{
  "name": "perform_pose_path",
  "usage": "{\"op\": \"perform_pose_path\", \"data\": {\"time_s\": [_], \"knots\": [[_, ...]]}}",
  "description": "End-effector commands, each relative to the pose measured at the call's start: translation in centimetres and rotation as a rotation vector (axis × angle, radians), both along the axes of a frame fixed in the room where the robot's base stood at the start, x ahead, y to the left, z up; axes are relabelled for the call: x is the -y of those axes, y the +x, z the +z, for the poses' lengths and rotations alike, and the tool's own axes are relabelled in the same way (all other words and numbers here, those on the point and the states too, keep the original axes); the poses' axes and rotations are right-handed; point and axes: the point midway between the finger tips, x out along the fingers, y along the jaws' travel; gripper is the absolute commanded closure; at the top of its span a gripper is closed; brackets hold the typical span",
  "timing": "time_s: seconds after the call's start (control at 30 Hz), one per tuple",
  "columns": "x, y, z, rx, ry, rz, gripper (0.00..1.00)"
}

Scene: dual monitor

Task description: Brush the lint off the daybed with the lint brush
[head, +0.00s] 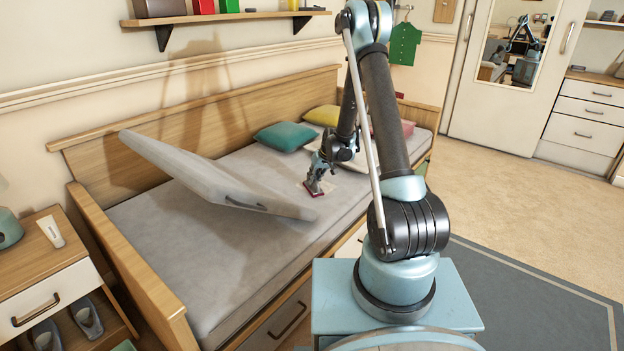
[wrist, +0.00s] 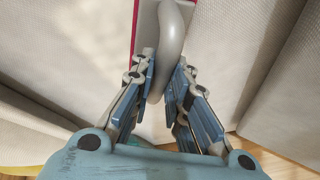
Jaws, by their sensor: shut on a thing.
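The daybed (head: 200,258) has a wooden frame and a grey mattress, and stands along the wall in the head view. My gripper (head: 317,176) is over the mattress near its middle. In the wrist view my gripper (wrist: 166,75) is shut on the grey curved handle of the lint brush (wrist: 176,30). The brush has a flat head with a red edge, and it also shows in the head view (head: 314,191). The head is down at the mattress; whether it touches is hard to tell. A paler patch lies around the brush. Separate lint pieces are too small to make out.
A tilted grey padded panel (head: 210,178) with a handle rises over the mattress left of my gripper. Teal (head: 284,137) and yellow (head: 323,115) pillows lie at the back. A nightstand (head: 45,262) stands at the left. The front left mattress is bare.

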Motion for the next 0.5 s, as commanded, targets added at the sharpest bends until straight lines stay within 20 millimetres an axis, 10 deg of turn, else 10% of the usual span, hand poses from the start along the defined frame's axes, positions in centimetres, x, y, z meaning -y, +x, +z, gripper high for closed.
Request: {"op": "perform_pose_path", "data": {"time_s": [0.5], "knots": [[2.0,-1.5,-0.1,-0.001,0.001,-0.002,1.00]]}}
